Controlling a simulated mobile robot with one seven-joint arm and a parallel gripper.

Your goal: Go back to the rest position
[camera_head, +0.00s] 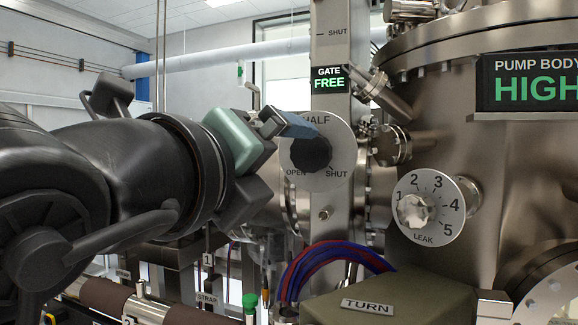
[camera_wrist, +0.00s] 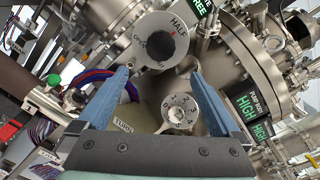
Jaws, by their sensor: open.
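My gripper (camera_head: 294,127) is open and empty at the end of my arm. In the head view its blue fingers overlap the upper left of the round gate dial plate (camera_head: 338,135). The plate has a black knob (camera_head: 311,154) and the words HALF, OPEN and SHUT. In the wrist view both fingers of my gripper (camera_wrist: 158,72) are spread wide with nothing between the tips. The black knob (camera_wrist: 157,51) lies beyond them, and a small red mark shows near HALF. The exact gap from fingertips to dial cannot be told.
A sign (camera_head: 329,79) reads GATE FREE. A LEAK dial (camera_head: 430,207) numbered 1 to 5 is on the steel chamber (camera_head: 455,110) at right, beneath a PUMP BODY HIGH display (camera_head: 527,82). Red and blue hoses (camera_head: 325,256) and a TURN box (camera_head: 400,300) are below.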

